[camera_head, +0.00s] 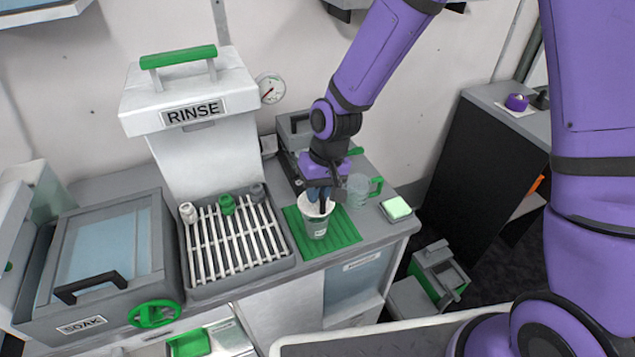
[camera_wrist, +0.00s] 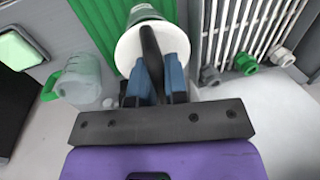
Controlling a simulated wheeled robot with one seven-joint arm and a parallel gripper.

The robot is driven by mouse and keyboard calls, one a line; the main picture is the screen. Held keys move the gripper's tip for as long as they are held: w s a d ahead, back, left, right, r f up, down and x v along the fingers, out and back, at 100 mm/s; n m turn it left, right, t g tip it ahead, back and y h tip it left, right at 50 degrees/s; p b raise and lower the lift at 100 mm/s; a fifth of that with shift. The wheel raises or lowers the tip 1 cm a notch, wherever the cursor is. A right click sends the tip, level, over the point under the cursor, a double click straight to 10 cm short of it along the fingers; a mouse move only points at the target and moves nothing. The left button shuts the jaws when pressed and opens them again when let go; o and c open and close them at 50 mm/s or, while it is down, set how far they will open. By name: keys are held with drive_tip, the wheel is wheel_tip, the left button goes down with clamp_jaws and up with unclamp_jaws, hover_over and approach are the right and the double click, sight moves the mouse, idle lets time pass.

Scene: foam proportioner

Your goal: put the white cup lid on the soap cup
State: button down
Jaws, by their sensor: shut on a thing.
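In the wrist view the blue fingertips (camera_wrist: 158,77) are shut on a narrow dark upright piece (camera_wrist: 151,48). This piece stands in front of a round white surface at the cup's top, which looks like the white cup lid (camera_wrist: 131,50). The fingers hide part of it, and I cannot tell whether it rests on the rim or sits just above it.
A clear jug (camera_head: 358,190) with a green handle stands close to the right of my gripper. A white-barred rack (camera_head: 232,245) is left of the mat (camera_head: 344,232), and the RINSE unit (camera_head: 192,105) stands behind the rack.

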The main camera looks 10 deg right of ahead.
drive_tip(key=shift+f, duration=0.95)
drive_tip(key=shift+f, duration=0.6)
idle(0.8)
drive_tip(key=c, duration=1.4)
unclamp_jaws()
drive_tip(key=shift+w+d+r, duration=0.1)
drive_tip(key=shift+d+r, duration=0.25)
drive_tip(key=shift+r, duration=1.45)
drive_tip(key=shift+w+d+r, duration=0.1)
drive_tip(key=shift+d+r, duration=0.2)
drive_tip(key=shift+r, duration=1.55)
drive_tip(key=shift+w+d+r, duration=0.1)
drive_tip(key=shift+d+r, duration=0.25)
drive_tip(key=shift+r, duration=1.45)
